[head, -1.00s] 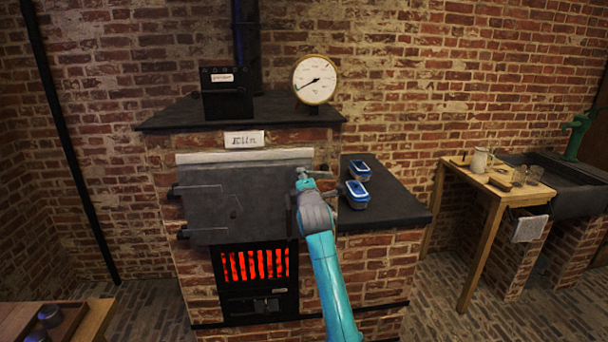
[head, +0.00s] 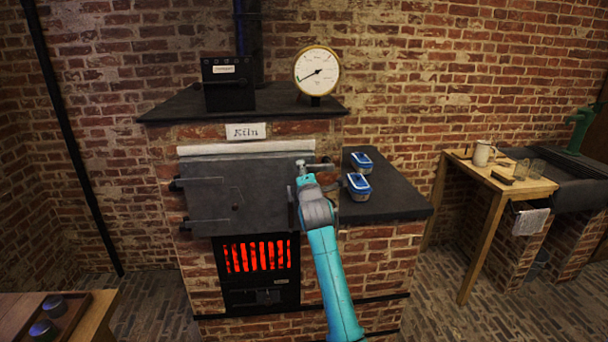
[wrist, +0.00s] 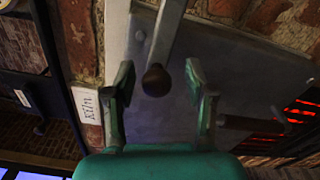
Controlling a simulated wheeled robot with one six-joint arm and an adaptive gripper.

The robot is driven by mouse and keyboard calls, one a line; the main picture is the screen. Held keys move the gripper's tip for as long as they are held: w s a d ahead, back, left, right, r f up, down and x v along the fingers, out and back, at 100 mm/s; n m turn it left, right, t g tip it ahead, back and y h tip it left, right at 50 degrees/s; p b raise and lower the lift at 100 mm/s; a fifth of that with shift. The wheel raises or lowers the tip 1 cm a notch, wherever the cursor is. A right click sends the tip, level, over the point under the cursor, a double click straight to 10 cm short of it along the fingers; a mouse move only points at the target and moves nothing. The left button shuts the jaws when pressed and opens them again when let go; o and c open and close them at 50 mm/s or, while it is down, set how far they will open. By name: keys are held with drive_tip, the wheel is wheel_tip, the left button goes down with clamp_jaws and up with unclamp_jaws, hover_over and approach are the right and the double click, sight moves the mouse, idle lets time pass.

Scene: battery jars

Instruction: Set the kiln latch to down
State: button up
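The kiln (head: 172,222) is brick with a grey metal door (head: 215,205), and a label reading Kiln hangs above it. My gripper (head: 304,170) is at the door's upper right edge. The latch is largely hidden by my gripper in the head view. In the wrist view a metal latch bar (wrist: 166,38) runs down from the top edge and ends in a dark round knob (wrist: 156,80). My gripper (wrist: 160,88) is open, with one finger on each side of the knob and a visible gap to each. The wrist picture is turned sideways.
Two blue-lidded containers (head: 359,184) stand on the dark side shelf (head: 400,203) right of my gripper. A gauge (head: 317,72) and a black box (head: 228,84) stand on top. Red glow shows behind the grate (head: 256,256). A wooden table (head: 528,188) stands right.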

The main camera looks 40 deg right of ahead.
drive_tip(key=shift+s, duration=0.1)
drive_tip(key=v, duration=1.2)
idle(0.4)
drive_tip(key=s+a+f+m+t+y, duration=0.1)
drive_tip(key=s+a+f+m+y, duration=0.1)
drive_tip(key=s+a+f, duration=0.5)
drive_tip(key=s+a+f+m+y, duration=0.2)
drive_tip(key=s+a+f, duration=0.2)
drive_tip(key=a+f, duration=0.7)
drive_tip(key=s+a+f+m+y, duration=0.2)
drive_tip(key=s+a+f, duration=0.2)
drive_tip(key=s, duration=0.3)
drive_tip(key=s+a+f+m+y, duration=0.1)
drive_tip(key=s+a+f, duration=0.35)
drive_tip(key=s, duration=0.25)
drive_tip(key=s+a+r+m+y, duration=0.1)
drive_tip(key=s+a+m, duration=0.2)
drive_tip(key=s, duration=0.8)
drive_tip(key=s+a+r+m+y, duration=0.2)
drive_tip(key=s+a+m, duration=0.1)
drive_tip(key=s, duration=0.9)
drive_tip(key=shift+s+m+g+y, duration=0.2)
drive_tip(key=shift+m+g+y, duration=0.1)
drive_tip(key=shift+m+g, duration=0.15)
